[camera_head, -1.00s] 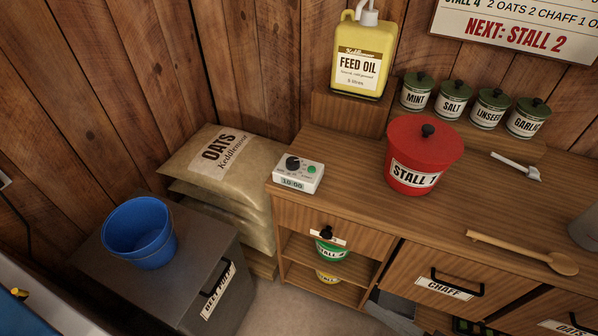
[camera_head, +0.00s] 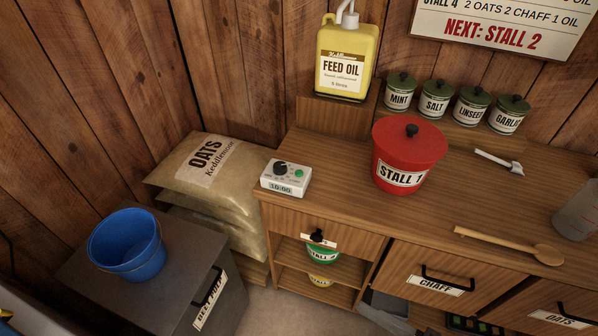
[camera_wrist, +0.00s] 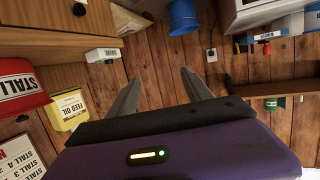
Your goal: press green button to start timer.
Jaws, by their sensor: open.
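The timer (camera_head: 286,178) is a small white box on the left end of the wooden counter, with a black knob, a green button (camera_head: 299,173) on its top right and a display reading 10:00. In the wrist view the timer (camera_wrist: 103,55) shows upside down, left of my gripper. My gripper (camera_wrist: 158,84) shows only in the wrist view, its two dark fingers spread apart with nothing between them. It is apart from the timer. The button cannot be made out clearly in the wrist view.
A red STALL 1 bucket (camera_head: 408,158) stands right of the timer. A yellow feed oil jug (camera_head: 343,60) stands on a raised block behind. A wooden spoon (camera_head: 500,243) lies on the counter. A blue bucket (camera_head: 127,245) sits on a grey bin left. The counter around the timer is clear.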

